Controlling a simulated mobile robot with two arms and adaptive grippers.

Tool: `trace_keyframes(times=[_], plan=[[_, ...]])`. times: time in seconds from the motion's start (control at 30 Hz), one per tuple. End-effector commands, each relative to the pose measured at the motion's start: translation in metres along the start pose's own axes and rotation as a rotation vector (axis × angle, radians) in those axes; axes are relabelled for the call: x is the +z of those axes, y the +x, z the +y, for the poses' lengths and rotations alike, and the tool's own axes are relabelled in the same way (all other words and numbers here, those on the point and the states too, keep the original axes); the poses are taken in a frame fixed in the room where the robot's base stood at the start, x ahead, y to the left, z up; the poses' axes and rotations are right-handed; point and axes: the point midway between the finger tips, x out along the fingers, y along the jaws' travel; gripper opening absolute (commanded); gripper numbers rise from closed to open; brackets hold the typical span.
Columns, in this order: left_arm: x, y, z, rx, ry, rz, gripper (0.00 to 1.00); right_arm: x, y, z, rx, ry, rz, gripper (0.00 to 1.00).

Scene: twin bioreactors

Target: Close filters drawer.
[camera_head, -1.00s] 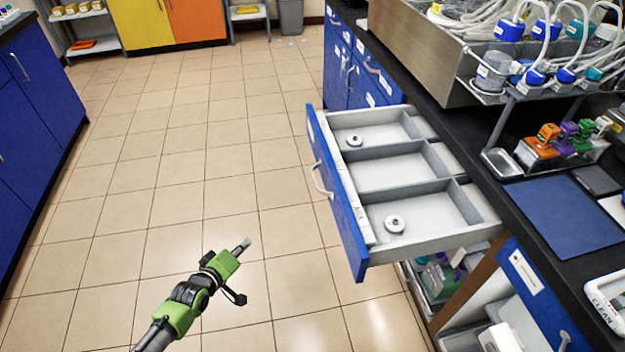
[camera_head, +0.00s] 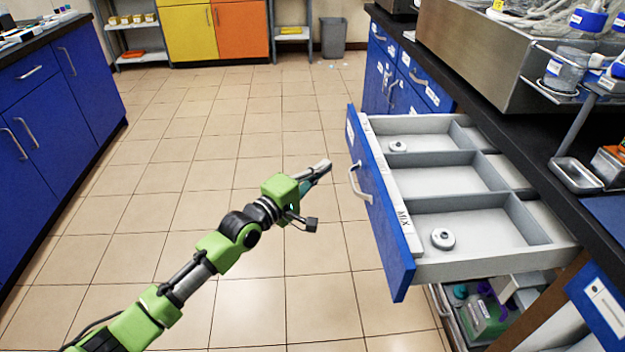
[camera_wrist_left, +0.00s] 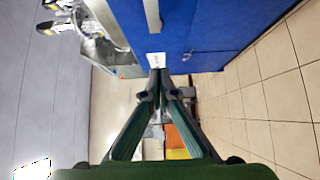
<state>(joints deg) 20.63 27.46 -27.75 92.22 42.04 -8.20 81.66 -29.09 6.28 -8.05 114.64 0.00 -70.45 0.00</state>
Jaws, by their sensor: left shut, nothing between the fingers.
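The filters drawer (camera_head: 405,262) is pulled well out of the right-hand counter. It has a blue front, a pale handle (camera_head: 358,186) and a grey interior with compartments. A white round piece (camera_head: 442,239) lies in the near compartment and another (camera_head: 398,146) in the far one. My left gripper (camera_head: 322,167) is shut and empty, left of the drawer front near the handle's height in the picture, with a small gap. In the left wrist view its fingers (camera_wrist_left: 160,88) meet at the tips, below a blue front with a handle (camera_wrist_left: 153,15). My right gripper is not in view.
The black countertop (camera_head: 505,135) carries a metal tray (camera_head: 577,176) and a steel rack with bottles. Below the drawer is an open lower compartment with items (camera_head: 485,312). Blue cabinets (camera_head: 60,105) stand on the left. The tiled floor (camera_head: 230,140) between is clear.

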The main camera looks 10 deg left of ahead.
Motion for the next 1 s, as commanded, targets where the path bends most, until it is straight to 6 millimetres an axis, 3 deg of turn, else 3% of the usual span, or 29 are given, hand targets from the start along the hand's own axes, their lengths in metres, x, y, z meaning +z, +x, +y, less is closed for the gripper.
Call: trace_keyframes(times=[0.2,0.4,1.0], plan=[[0.003,0.042,-0.001,0.001,0.000,-0.001,0.00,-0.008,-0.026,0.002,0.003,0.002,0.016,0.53],[0.022,0.058,-0.001,-0.001,-0.001,0.000,0.00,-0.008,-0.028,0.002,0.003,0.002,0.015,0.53],[0.030,0.065,-0.001,-0.001,0.001,0.000,0.00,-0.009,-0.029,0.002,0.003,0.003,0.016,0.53]])
